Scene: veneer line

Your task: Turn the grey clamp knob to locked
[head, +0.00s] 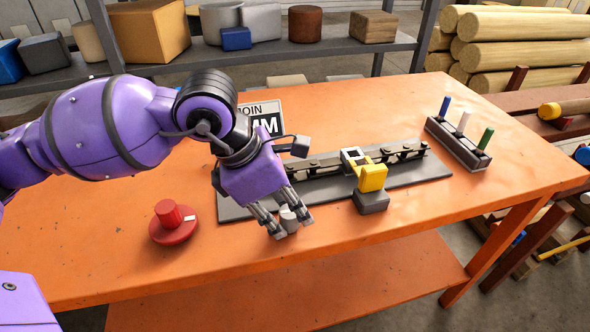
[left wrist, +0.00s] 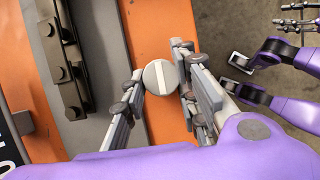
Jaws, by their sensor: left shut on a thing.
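The grey clamp knob (head: 288,218) stands near the front edge of the orange table, by the grey base plate. In the left wrist view the round knob top (left wrist: 160,77) carries a pale line running nearly up and down the picture. My left gripper (head: 290,222) reaches down from above and is shut on the knob, one finger on each side. No locked mark is visible beside the knob.
A red knob (head: 174,224) on a round base stands to the left. A dark rail with bolts (head: 325,165) and a yellow clamp (head: 372,178) lie behind and to the right. A block with coloured pegs (head: 457,146) stands far right. The table's front right is clear.

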